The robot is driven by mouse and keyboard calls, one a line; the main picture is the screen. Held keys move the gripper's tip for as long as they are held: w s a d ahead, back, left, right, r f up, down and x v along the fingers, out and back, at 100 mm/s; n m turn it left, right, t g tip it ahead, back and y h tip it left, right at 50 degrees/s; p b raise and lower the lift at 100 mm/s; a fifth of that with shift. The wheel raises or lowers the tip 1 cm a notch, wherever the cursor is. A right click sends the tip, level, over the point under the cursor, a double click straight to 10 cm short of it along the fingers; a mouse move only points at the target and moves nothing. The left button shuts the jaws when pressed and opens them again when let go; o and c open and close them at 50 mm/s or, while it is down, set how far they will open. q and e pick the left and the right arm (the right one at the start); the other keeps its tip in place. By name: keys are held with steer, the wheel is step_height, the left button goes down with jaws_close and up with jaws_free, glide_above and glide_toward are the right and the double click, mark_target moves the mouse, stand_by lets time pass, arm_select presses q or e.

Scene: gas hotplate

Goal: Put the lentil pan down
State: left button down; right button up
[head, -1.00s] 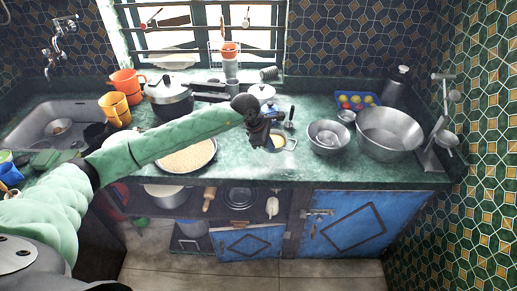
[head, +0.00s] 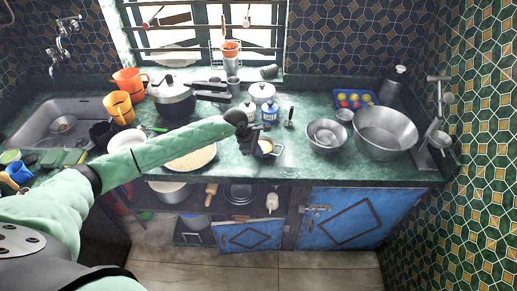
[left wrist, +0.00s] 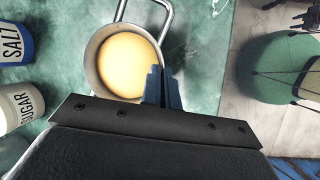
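The lentil pan (head: 266,147) is a small steel pan with yellow-orange contents, at the front part of the green counter. In the left wrist view the pan (left wrist: 126,62) looks level, with a loop handle at its far side. My left gripper (head: 252,142) is at the pan's left side in the head view. In the left wrist view its dark blue fingers (left wrist: 162,88) are close together at the pan's rim and appear shut on it. Whether the pan's base touches the counter I cannot tell. My right gripper is not in view.
A blue salt jar (left wrist: 14,42) and a white sugar jar (left wrist: 20,106) stand close beside the pan. A wide pan of grain (head: 190,158) lies to the left, partly under my arm. Steel bowls (head: 325,135) stand to the right. The counter's front edge is near.

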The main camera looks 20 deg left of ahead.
arm_select(q)
steer(key=shift+f, duration=0.15)
steer(key=c, duration=1.7)
jaws_free()
